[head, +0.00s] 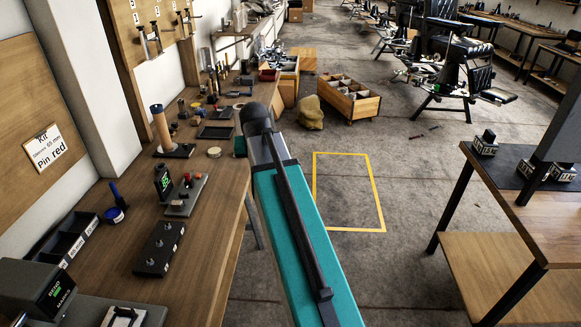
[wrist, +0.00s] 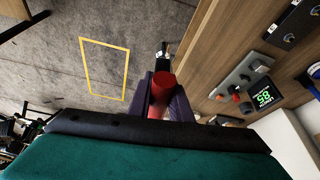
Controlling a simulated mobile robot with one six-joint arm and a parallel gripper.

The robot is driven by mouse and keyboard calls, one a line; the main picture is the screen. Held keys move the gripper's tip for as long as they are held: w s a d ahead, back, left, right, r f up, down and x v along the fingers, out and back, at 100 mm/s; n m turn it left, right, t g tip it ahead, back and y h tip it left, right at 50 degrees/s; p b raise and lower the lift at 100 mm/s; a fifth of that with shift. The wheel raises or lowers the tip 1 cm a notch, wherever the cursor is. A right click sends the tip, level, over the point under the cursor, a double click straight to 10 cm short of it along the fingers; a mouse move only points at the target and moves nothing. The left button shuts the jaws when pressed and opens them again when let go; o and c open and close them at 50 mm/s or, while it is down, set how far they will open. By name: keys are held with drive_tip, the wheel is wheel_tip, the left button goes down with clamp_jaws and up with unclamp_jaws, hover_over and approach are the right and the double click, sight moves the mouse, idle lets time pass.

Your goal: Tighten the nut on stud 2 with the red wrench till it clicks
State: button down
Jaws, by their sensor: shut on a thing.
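The red wrench shows in the wrist view as a red handle (wrist: 161,88) with a dark metal end beyond it. My gripper (wrist: 164,100) is shut on the handle, its purple fingers on either side. The wrench points away from the camera, beside the bench edge, apart from the studs. In the head view my arm hides the gripper and wrench. A black block (head: 147,254) with a short row of metal studs lies on the bench; it also shows at the top right of the wrist view (wrist: 306,22). I cannot tell which stud is 2 or how its nut sits.
Next to the block on the workbench (head: 205,247) are a grey plate (head: 183,206) with knobs and a green-lit display (head: 163,180). A black tray (head: 70,240) and a wooden post (head: 161,128) also stand there. A yellow floor outline (head: 384,232) encloses clear floor.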

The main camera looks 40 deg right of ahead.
drive_tip(key=a+r+n+y+b, duration=0.2)
drive_tip(key=a+n, duration=0.4)
drive_tip(key=a, duration=1.7)
drive_tip(key=shift+s+t, duration=0.2)
drive_tip(key=shift+t, duration=0.2)
drive_tip(key=shift+d, duration=0.15)
